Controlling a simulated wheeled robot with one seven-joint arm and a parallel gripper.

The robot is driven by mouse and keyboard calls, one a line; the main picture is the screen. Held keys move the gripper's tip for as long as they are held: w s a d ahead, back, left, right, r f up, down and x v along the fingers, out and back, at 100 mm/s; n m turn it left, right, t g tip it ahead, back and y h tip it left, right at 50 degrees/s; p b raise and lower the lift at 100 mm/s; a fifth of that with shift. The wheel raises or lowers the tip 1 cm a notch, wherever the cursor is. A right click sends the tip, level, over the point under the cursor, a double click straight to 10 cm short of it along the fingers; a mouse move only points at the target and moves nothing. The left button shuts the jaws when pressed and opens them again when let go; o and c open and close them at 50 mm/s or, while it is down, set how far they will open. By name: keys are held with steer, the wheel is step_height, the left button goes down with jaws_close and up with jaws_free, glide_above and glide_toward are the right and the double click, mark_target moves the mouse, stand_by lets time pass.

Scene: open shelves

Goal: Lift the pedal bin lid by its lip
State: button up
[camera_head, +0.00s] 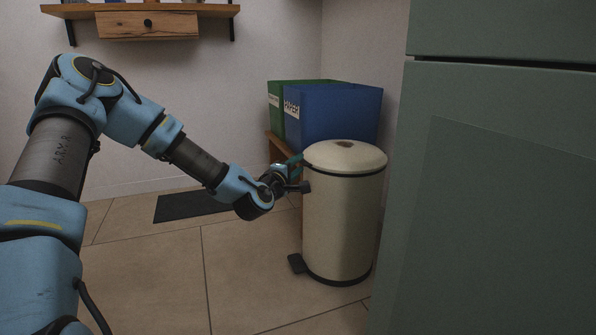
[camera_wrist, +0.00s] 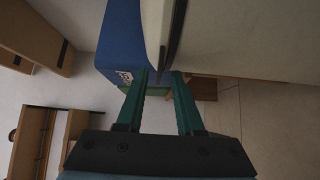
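The cream pedal bin (camera_head: 342,225) stands upright on the tiled floor, with a black foot pedal (camera_head: 297,263) at its lower left. Its domed lid (camera_head: 345,156) looks shut, with a dark band under its rim. My gripper (camera_head: 304,173) is at the left side of the bin, level with the lid's edge. In the wrist view its two green fingers (camera_wrist: 163,72) are apart with nothing clamped between them. The dark rim band (camera_wrist: 172,35) points down toward the gap between the fingertips. I cannot tell whether a finger touches the bin.
A blue paper bin (camera_head: 335,112) and a green bin (camera_head: 275,100) stand on a wooden stand behind the pedal bin. A green cabinet (camera_head: 490,200) is close on the right. A dark mat (camera_head: 190,206) lies on the floor. A wooden shelf (camera_head: 190,8) hangs above.

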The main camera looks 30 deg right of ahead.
steer(key=shift+w+d, duration=0.15)
steer(key=shift+d, duration=0.05)
jaws_close()
stand_by(1.4)
